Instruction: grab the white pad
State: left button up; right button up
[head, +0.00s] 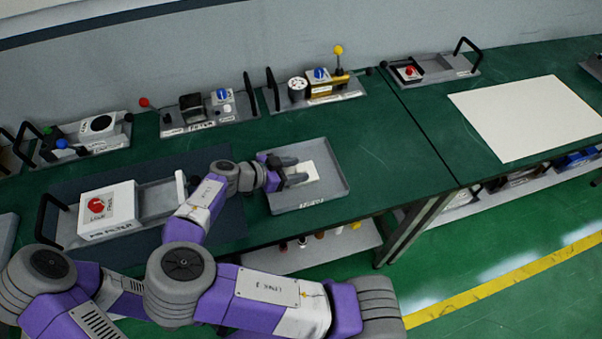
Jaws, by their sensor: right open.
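The white pad (308,171) is a small pale block lying in a shallow grey tray (334,186) in the middle of the green bench. My right gripper (292,171) is over the tray at the pad's left end, with its dark fingers open. The fingers cover part of the pad's left side, and I cannot tell whether they touch it. My left gripper is not in view.
A white air filter box with a red knob (96,206) sits in a grey holder to the left. Several control panels, such as one with a yellow-knobbed lever (338,52), line the wall. A white sheet (525,115) lies on the right bench.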

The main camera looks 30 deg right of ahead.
jog(key=shift+c, duration=0.4)
grip_shut()
jog(key=shift+r, duration=0.1)
